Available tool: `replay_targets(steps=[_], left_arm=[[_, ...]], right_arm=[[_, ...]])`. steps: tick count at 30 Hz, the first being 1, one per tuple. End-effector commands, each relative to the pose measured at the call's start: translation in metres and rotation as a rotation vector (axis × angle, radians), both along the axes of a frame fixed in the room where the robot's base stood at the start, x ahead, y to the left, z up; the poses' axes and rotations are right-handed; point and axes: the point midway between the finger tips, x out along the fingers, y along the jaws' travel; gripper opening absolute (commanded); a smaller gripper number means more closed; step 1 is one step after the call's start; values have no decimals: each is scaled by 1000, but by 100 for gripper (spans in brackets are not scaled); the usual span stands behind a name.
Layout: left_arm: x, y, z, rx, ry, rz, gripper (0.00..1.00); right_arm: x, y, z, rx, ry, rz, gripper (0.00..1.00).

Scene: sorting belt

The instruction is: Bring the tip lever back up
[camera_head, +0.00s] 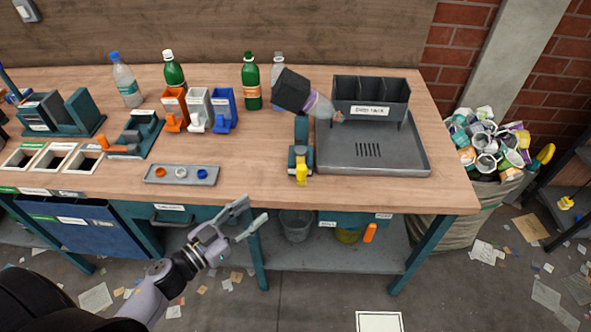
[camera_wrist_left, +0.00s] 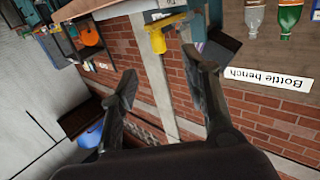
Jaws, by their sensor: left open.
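The yellow tip lever (camera_head: 302,173) hangs down at the front of a small teal stand (camera_head: 301,133) near the bench's front edge. It also shows in the left wrist view (camera_wrist_left: 156,38), which is upside down. A dark cup (camera_head: 291,90) on the stand is tilted to the right, with a clear bottle (camera_head: 320,105) leaning neck-down out of it over the grey drip tray. My left gripper (camera_head: 252,214) is open and empty, in front of the bench edge, left of and apart from the lever. Its fingers (camera_wrist_left: 160,63) show in the wrist view. My right gripper is not in view.
The grey drip tray (camera_head: 400,166) and black drip rack (camera_head: 371,92) stand right of the lever. A colour-dot tray (camera_head: 182,175) lies to its left. Green bottles (camera_head: 251,82) and small dispensers (camera_head: 198,108) stand behind. The bench front (camera_head: 250,188) between tray and lever is clear.

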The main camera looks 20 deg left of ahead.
Motion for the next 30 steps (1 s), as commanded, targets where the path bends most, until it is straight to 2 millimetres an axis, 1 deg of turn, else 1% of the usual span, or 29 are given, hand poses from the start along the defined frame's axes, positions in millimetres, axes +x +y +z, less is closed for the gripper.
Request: replay_targets(steps=[1,3,5,8,11,18,24,30], left_arm=[[-1,-3,8,-1,-12,-16,43],[1,-6,13,-2,-19,-26,43],[5,-8,15,-4,-20,-27,43],[16,-13,16,-4,-22,-25,43],[33,-21,16,-5,-22,-24,43],[79,-42,16,-5,-21,-23,43],[117,-61,15,-6,-20,-23,43],[144,-74,13,-5,-19,-22,43]], right_arm=[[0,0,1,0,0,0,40],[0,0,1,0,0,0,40],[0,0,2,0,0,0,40],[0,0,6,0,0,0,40],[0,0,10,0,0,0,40],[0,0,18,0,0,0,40],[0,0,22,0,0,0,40],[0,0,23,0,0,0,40]])
